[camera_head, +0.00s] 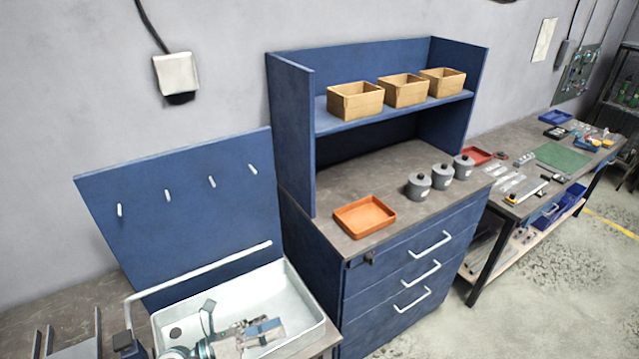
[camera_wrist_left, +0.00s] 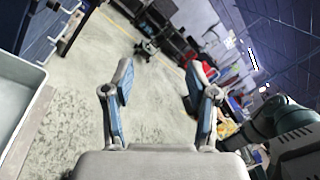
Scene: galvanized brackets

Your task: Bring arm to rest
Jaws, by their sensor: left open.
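My left gripper (camera_head: 240,322) is low in the head view, in front of and above the white sink basin (camera_head: 305,338). Its two fingers stand apart. The left wrist view shows both blue-padded fingers spread with an empty gap between them (camera_wrist_left: 160,85), and only floor and distant furniture behind. A dark rounded link, which looks like part of my own body, shows at the right of that view. My right gripper shows in neither view.
A blue pegboard panel (camera_head: 190,205) stands behind the basin. Right of it is a blue cabinet (camera_head: 400,290) with an orange tray (camera_head: 364,216), grey lidded pots (camera_head: 419,187) and wooden boxes (camera_head: 355,101). Grey metal pieces (camera_head: 72,349) stand at lower left. Floor at right is open.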

